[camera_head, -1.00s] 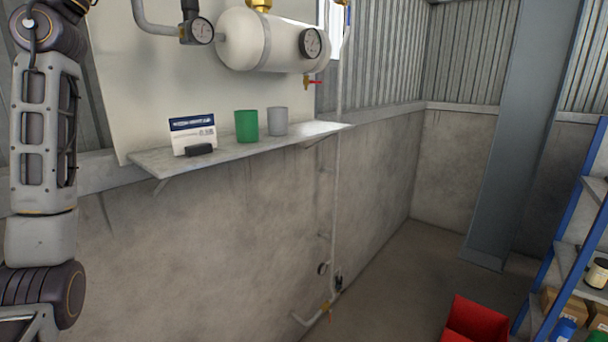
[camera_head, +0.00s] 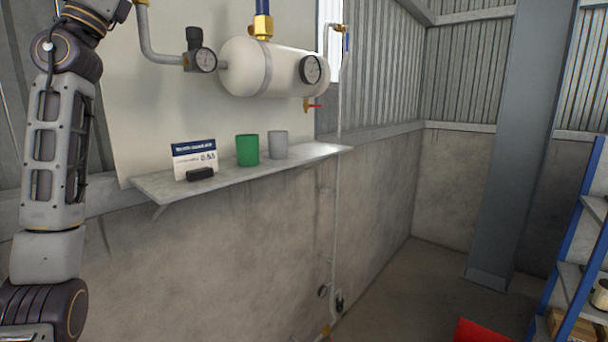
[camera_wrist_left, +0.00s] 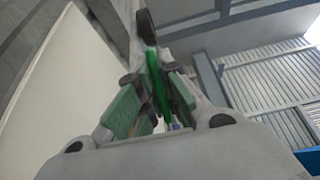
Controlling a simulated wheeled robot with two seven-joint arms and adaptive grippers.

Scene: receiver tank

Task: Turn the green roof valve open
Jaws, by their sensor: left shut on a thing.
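The green valve handle (camera_wrist_left: 152,62) shows in the left wrist view as a long narrow green piece running up between my fingers. My left gripper (camera_wrist_left: 158,88) is shut on it, with one green-padded finger on each side. The body of the valve is mostly hidden. In the head view my left arm rises along the left edge and leaves through the top, so its gripper and the green valve are out of that view. My right gripper is in neither view.
A white tank (camera_head: 250,66) with gauges hangs on the wall, with a small red-handled valve (camera_head: 313,105) below. A blue rack (camera_head: 570,240) stands at right.

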